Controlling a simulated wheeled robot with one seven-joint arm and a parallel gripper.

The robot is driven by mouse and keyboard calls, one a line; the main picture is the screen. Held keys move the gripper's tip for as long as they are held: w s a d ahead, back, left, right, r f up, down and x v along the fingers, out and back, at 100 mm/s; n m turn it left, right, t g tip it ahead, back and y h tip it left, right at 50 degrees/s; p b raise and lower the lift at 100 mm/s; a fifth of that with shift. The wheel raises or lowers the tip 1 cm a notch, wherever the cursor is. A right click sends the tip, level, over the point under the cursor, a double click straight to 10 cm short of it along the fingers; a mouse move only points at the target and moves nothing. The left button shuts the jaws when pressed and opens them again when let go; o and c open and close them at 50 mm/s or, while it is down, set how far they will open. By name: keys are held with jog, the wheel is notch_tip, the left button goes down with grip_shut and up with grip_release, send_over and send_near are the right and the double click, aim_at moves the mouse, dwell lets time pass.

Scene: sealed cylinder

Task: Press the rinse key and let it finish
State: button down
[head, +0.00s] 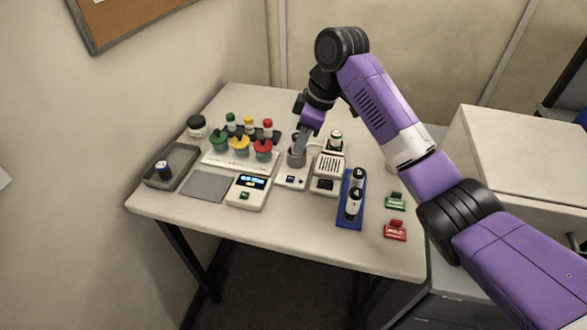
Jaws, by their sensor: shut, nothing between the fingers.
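My gripper (299,150) is shut and empty. It points down at the grey cup (296,160) on a small white unit (290,180) near the middle of the table. Its tips are at or just above the cup's mouth; I cannot tell whether they touch or reach inside. The small unit has a dark panel on its front. A white vented device (327,174) stands just right of it. A white box with a lit blue display (248,189) and a green key (244,196) stands to the left. No rinse label is readable, so I cannot tell which key is the rinse key.
A blue rack (345,214) holds black and white cylinders. Green (395,202) and red (395,231) labelled blocks lie at the right. Green, yellow and red containers (239,146) stand at back left. A grey tray (184,160) holds a dark jar. The table's front strip is clear.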

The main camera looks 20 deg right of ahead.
jog(key=p, duration=0.2)
send_near(290, 178)
jog(key=x, duration=0.5)
jog(key=shift+w+a, duration=0.1)
jog(key=shift+a, duration=0.05)
jog(key=shift+f, duration=0.75)
jog(key=shift+f, duration=0.1)
